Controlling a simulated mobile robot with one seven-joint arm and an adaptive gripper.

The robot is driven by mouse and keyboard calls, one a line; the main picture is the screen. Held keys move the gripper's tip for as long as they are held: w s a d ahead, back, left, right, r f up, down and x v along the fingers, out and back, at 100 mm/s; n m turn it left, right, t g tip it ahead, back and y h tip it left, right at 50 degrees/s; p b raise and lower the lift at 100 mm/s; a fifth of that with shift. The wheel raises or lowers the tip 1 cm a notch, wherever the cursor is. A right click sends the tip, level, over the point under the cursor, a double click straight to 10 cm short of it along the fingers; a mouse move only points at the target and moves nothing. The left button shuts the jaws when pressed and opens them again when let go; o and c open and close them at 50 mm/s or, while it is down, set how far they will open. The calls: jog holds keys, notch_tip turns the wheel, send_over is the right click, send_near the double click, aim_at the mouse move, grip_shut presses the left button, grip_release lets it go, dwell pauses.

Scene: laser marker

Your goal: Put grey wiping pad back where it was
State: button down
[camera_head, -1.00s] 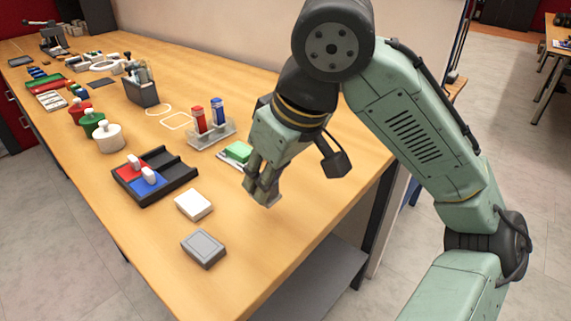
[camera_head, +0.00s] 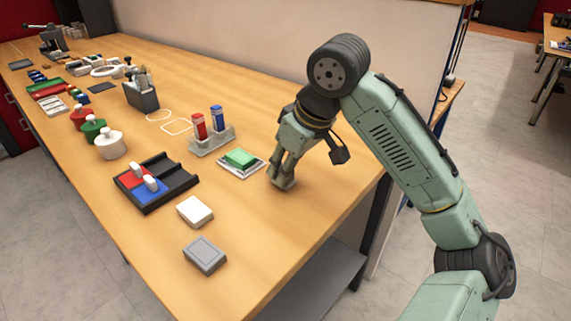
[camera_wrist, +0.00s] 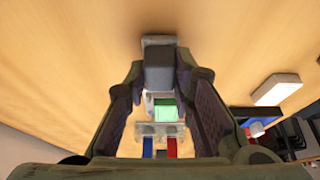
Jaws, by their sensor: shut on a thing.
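My gripper (camera_head: 283,179) is just above or at the wooden table top, right of the green pad; the head view does not show the exact gap. In the wrist view its two fingers close on a small grey block (camera_wrist: 158,68), which looks like the grey wiping pad. In the head view the fingers mostly hide this block. A green pad (camera_head: 240,158) lies on a small light tray (camera_head: 254,172) left of my gripper. It also shows beyond the grey block in the wrist view (camera_wrist: 166,110).
A clear stand (camera_head: 214,142) holds a red and a blue bottle. A black divided tray (camera_head: 180,187), a white block (camera_head: 195,211) and a grey box (camera_head: 205,255) are to the left and nearer. The table right of my gripper is bare up to its edge.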

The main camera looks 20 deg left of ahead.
jog(key=shift+f, duration=0.2)
jog(key=c, duration=1.4)
grip_release()
jog(key=shift+o, duration=0.2)
jog(key=shift+r, duration=0.1)
jog(key=v, duration=1.2)
jog(key=shift+r, duration=0.15)
